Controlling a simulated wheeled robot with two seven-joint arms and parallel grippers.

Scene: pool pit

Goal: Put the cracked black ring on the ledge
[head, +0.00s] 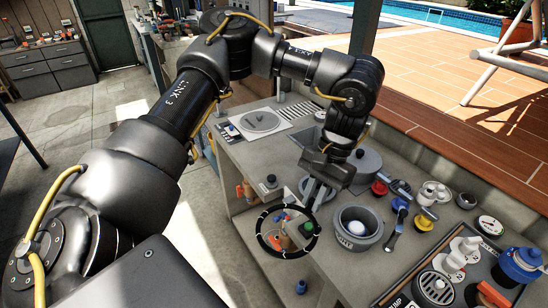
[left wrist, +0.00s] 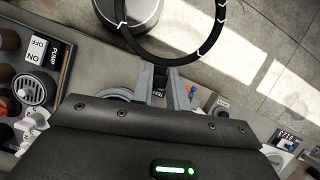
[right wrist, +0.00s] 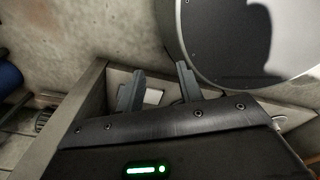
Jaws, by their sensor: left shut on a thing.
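A black ring (head: 259,236) with white marks on its rim is held over the front edge of the counter in the head view. My left gripper (head: 314,193) is shut on the upper right part of its rim, and the ring hangs clear of the counter top. In the left wrist view the ring (left wrist: 203,50) stands out beyond the fingertips (left wrist: 162,76). I cannot tell whether the white marks are cracks. I cannot tell which surface is the ledge. My right gripper (right wrist: 158,85) shows only in the right wrist view, open and empty.
A grey round pot (head: 358,232) stands right of the ring, with a blue-handled tool (head: 396,225) beside it. Red and yellow knobs, gauges and a pump panel (head: 405,290) crowd the right. Open shelves with small items lie under the counter. A low wall borders the wooden deck (head: 440,125).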

